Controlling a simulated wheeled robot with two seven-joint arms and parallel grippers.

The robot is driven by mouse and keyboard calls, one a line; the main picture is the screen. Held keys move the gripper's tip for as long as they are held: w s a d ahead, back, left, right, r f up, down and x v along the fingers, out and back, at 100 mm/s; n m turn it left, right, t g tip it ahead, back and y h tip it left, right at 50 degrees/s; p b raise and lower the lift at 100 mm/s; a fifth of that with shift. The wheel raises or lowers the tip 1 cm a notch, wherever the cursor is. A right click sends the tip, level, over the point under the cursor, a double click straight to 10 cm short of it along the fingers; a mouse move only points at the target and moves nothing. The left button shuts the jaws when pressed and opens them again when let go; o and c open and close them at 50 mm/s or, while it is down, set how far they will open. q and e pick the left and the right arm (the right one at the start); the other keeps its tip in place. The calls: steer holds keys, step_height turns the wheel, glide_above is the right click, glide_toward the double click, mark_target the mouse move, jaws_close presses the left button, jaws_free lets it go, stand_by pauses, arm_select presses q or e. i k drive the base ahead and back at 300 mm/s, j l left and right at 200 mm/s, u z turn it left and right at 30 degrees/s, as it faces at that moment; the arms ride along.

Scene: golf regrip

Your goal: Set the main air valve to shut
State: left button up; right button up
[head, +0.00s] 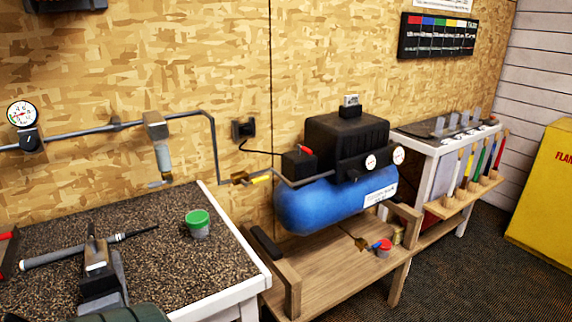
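A brass valve (239,178) sits in the grey air pipe between the wall run and the blue compressor (310,207). Its yellow lever (262,180) points right, toward the compressor, and looks roughly in line with the pipe. I cannot read a label on it. Neither of my grippers shows clearly in the head view.
A speckled bench (165,240) at left holds a green-lidded cup (198,223), a grey vise (100,275) and a club shaft (60,257). The compressor stands on a low wooden stand (340,277). A round gauge (21,114) is on the wall pipe. A yellow cabinet (545,190) stands right.

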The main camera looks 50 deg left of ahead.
mark_target(260, 180)
steer(key=i, duration=3.55)
steer(key=u, duration=3.95)
